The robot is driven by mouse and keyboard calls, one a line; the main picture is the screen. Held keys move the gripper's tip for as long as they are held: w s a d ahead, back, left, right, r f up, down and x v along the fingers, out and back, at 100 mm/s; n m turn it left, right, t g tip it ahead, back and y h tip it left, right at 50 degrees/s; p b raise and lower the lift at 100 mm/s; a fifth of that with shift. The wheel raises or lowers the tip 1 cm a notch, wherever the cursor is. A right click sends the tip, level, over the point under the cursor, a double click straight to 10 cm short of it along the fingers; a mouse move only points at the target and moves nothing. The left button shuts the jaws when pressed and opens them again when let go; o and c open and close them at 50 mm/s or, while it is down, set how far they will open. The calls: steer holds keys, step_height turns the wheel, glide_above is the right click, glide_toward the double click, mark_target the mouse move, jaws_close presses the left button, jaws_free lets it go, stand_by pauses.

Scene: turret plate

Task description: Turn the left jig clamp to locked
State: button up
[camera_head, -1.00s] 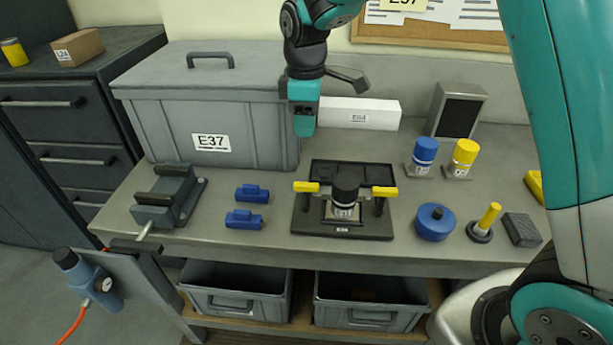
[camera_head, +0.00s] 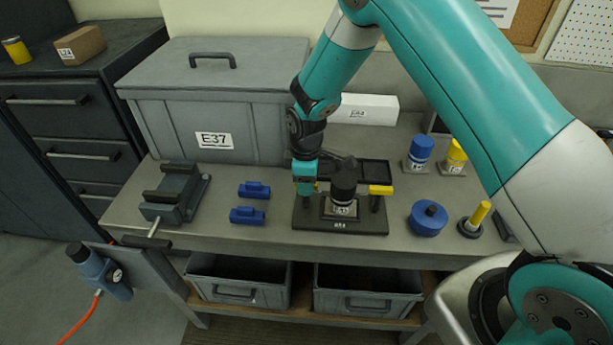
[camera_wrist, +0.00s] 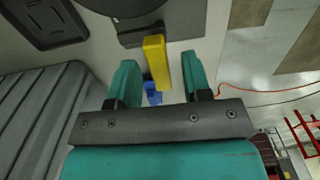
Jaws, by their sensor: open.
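The jig (camera_head: 315,222), a dark plate with a black-topped cylinder (camera_head: 344,178) at its middle, sits on the bench. Its left clamp has a yellow handle, mostly hidden behind my gripper (camera_head: 306,190) in the head view. In the wrist view the left clamp's yellow handle (camera_wrist: 157,62) projects from a dark block (camera_wrist: 143,35). My gripper (camera_wrist: 158,75) is open, with one teal finger on each side of the handle; gaps show on both sides. The right clamp's yellow handle (camera_head: 381,190) is level and points right.
A large grey bin (camera_head: 260,130) stands behind left. Two blue parts (camera_head: 247,216) and a dark vise (camera_head: 175,195) are to the left. A blue round part (camera_head: 428,218), a yellow-handled tool (camera_head: 477,217) and blue (camera_head: 419,152) and yellow (camera_head: 455,157) capped items are to the right.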

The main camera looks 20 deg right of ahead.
jaws_close()
steer(key=shift+m+b, duration=0.3)
steer(key=shift+b, duration=0.05)
steer(key=m+b, duration=0.2)
steer(key=shift+f+m, duration=0.1)
steer(key=shift+m, duration=0.3)
steer(key=m+b, duration=0.2)
steer(key=m, duration=0.3)
steer(key=m+b, duration=0.2)
steer(key=m, duration=0.3)
steer(key=m+b, duration=0.1)
steer(key=m, duration=0.3)
steer(key=shift+m, duration=0.4)
